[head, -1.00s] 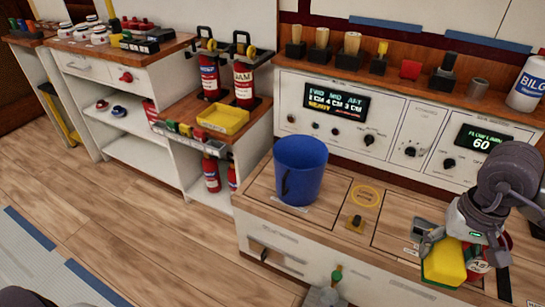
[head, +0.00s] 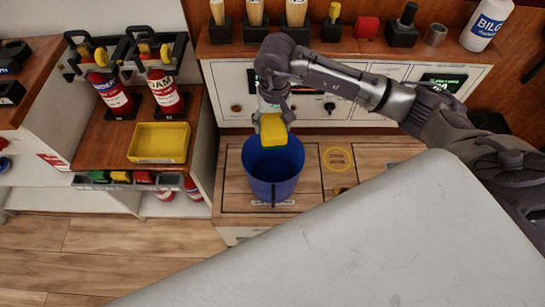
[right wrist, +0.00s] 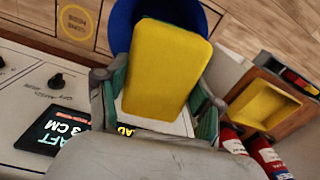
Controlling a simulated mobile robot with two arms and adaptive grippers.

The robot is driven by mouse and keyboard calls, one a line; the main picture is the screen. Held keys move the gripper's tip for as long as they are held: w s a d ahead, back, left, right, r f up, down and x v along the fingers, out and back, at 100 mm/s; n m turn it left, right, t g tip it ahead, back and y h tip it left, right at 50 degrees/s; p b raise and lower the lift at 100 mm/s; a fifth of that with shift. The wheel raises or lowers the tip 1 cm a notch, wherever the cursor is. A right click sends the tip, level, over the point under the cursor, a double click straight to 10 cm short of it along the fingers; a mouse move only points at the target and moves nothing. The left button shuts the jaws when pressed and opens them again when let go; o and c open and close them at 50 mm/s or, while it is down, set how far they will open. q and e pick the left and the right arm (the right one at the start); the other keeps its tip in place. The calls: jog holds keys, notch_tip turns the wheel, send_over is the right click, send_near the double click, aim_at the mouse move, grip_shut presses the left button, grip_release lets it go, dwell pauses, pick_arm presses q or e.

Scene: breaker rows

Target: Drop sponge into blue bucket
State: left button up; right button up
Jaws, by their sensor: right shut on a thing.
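The yellow sponge (head: 273,133) is held in my right gripper (head: 272,117), which is shut on it. In the head view the sponge hangs at the far side of the blue bucket's opening and overlaps its rim. The blue bucket (head: 289,187) stands upright on the wooden counter. In the right wrist view the sponge (right wrist: 168,70) sits between the two fingers (right wrist: 158,100) and covers much of the blue bucket (right wrist: 124,30) behind it. The exact height of the sponge above the rim is hard to tell. My left gripper is not in view.
A control panel (head: 233,90) stands right behind the bucket. A yellow tray (head: 160,142) and two red extinguishers (head: 163,93) are on the left shelf. A white bottle (head: 487,25) and several brushes line the upper shelf.

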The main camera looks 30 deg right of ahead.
jog(key=shift+s+d+m+p, duration=0.5)
jog(key=shift+d+p, duration=0.25)
jog(key=shift+p, duration=0.5)
jog(key=shift+f, duration=0.25)
pick_arm(q)
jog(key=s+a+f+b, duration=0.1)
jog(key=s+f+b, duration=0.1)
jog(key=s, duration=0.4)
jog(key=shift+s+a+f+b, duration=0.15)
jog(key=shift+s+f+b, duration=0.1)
jog(key=shift+b, duration=0.3)
pick_arm(e)
notch_tip(320, 180, down, 6)
jog(key=shift+d, duration=0.1)
jog(key=o, duration=1.2)
notch_tip(320, 180, up, 12)
